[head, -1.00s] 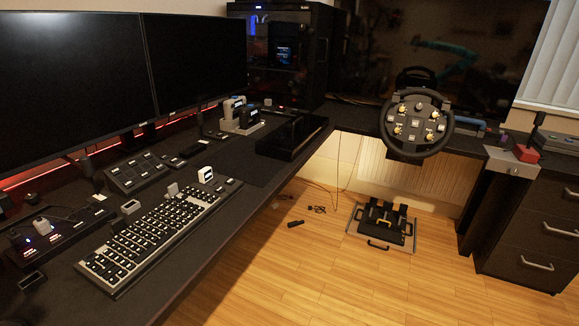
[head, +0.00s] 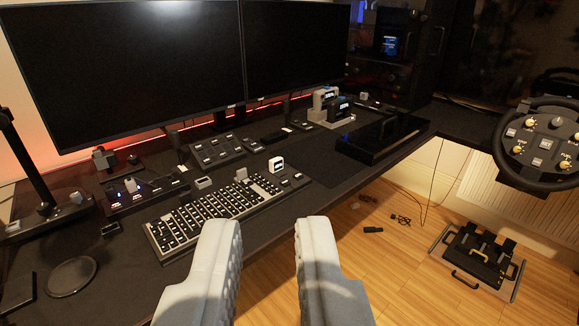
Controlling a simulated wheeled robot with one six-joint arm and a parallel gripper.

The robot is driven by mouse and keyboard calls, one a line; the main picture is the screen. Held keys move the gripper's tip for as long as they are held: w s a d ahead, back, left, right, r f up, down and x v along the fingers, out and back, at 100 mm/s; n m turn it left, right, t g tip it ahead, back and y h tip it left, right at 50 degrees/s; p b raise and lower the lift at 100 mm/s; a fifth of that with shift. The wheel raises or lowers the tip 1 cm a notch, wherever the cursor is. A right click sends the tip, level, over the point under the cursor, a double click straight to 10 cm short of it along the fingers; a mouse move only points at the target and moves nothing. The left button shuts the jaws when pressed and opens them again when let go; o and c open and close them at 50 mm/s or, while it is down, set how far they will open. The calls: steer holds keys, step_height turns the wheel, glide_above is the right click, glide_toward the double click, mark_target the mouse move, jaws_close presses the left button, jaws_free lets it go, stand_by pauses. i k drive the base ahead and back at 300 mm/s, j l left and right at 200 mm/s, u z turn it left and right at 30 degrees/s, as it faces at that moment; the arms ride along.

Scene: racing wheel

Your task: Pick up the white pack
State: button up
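My gripper (head: 268,224) is in view at the bottom middle, its two pale fingers wide apart with nothing between them. A small white block with a dark face (head: 276,164) stands at the back right part of the keyboard (head: 205,213), beyond the fingertips and apart from them. A pale pack (head: 322,97) stands in a grey dock farther back on the desk, beside a dark pack (head: 340,108). I cannot tell which of these pale items is the white pack.
Two monitors (head: 125,75) line the back of the desk. A button panel (head: 217,150) and a black tray (head: 380,138) sit behind and right of the keyboard. A steering wheel (head: 540,145) is at right, with pedals (head: 480,255) on the wooden floor. The desk right of the keyboard is fairly clear.

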mark_target(276, 164)
steer(key=i+l, duration=0.1)
steer(key=i, duration=0.5)
steer(key=i+l+u, duration=0.1)
steer(key=i, duration=0.5)
